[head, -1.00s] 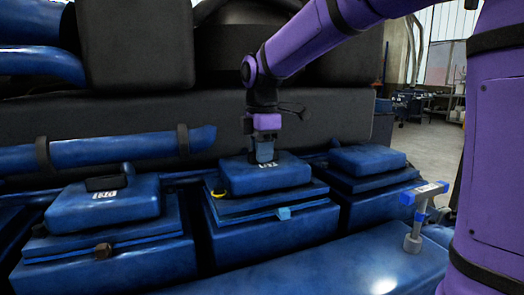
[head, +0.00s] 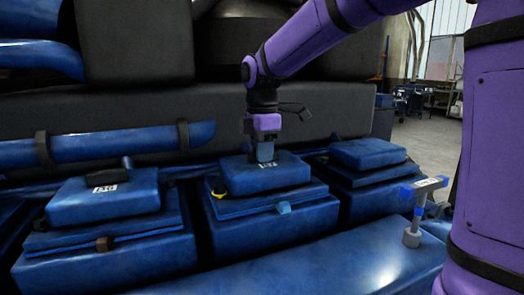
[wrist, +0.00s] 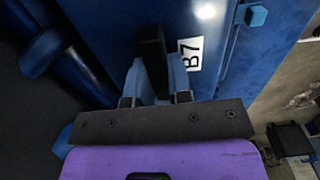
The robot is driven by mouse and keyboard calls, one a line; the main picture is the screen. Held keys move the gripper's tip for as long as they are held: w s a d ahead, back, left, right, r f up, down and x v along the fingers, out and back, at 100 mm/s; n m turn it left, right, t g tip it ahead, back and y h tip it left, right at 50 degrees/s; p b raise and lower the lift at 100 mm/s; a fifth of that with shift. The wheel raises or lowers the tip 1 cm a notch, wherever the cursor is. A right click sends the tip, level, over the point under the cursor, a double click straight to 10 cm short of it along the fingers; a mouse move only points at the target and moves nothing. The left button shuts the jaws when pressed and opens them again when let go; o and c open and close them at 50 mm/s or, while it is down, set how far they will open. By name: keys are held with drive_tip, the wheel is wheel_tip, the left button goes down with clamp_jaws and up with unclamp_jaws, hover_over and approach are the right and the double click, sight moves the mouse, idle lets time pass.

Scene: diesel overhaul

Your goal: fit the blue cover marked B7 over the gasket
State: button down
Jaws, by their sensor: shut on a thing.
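The blue cover marked B7 (head: 265,177) sits on the middle blue block (head: 262,228); its white B7 label (wrist: 190,54) shows clearly in the wrist view. My gripper (head: 265,153) is above the cover, pointing down. In the wrist view my gripper's two pale blue fingers (wrist: 157,80) are shut on the cover's black handle (wrist: 151,58). The cover looks level in the head view. I cannot make out the gasket under it, nor whether the cover is fully seated.
Similar blue covers sit on the left block (head: 104,205) and right block (head: 367,153). A blue-and-grey hammer-like tool (head: 415,215) stands on the front blue surface (head: 310,262). A dark wall and a blue pipe (head: 110,147) lie behind. Open floor shows at right.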

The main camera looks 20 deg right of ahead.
idle(0.3)
drive_tip(key=c, duration=1)
unclamp_jaws()
drive_tip(key=shift+o, duration=0.2)
wheel_tip(320, 180, up, 11)
